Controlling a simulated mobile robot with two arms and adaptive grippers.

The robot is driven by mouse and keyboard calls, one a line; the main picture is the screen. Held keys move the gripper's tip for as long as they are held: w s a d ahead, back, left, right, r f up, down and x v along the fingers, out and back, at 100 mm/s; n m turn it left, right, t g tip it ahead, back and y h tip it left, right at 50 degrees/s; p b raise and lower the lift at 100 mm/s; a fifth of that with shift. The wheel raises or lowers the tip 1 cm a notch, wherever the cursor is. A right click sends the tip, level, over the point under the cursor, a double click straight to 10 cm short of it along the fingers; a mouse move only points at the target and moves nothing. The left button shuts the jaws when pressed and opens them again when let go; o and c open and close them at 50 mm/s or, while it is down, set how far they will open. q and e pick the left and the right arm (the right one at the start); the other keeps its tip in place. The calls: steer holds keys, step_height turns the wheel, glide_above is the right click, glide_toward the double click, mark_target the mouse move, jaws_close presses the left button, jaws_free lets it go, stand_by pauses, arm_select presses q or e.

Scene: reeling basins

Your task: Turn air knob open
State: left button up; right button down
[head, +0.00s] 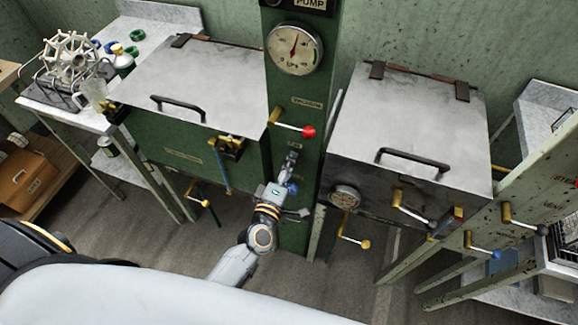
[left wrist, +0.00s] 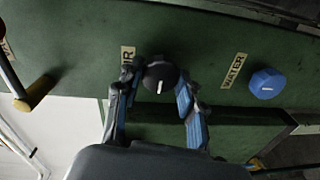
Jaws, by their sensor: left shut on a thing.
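The air knob (left wrist: 160,74) is a small black knob with a white pointer line, on the green panel beside a partly hidden label that ends in R. In the left wrist view the pointer line runs nearly up and down the picture. My left gripper (left wrist: 161,80) has its two fingers on either side of the knob and is shut on it. My right gripper is not in view.
A blue knob (left wrist: 267,83) with a WATER label sits close beside the gripper. A red-ended lever (head: 308,132) sticks out above it. A pressure gauge (head: 295,48) is higher up. Lidded basins stand left (head: 195,75) and right (head: 405,115).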

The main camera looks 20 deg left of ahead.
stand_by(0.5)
arm_select(q)
steer(key=o, duration=1.2)
steer(key=shift+c, duration=0.2)
steer(key=s, duration=1.2)
steer(key=shift+a+r, duration=0.25)
steer(key=shift+r, duration=0.15)
steer(key=s+f+m+g+h, duration=0.1)
steer(key=s+f+m+g, duration=0.15)
steer(key=f, duration=0.65)
steer(key=s+f+m+g, duration=0.2)
steer(key=s+f+m, duration=0.15)
steer(key=f, duration=0.45)
steer(key=s+f+m+g+h, duration=0.1)
steer(key=s+f+m+g, duration=0.2)
steer(key=f, duration=0.6)
steer(key=s+a+f+m+g+y, duration=0.1)
steer(key=s+a+f+m+g, duration=0.3)
steer(key=s+f, duration=0.4)
steer(key=s+a+f+m+g+y, duration=0.1)
steer(key=s+a+f+m+g, duration=0.3)
steer(key=s+f, duration=0.5)
steer(key=s+m, duration=0.1)
steer(key=s, duration=0.4)
steer(key=shift+f+g+y+b, duration=0.15)
steer(key=shift+g+y+b, duration=0.15)
steer(key=shift+g+b, duration=0.05)
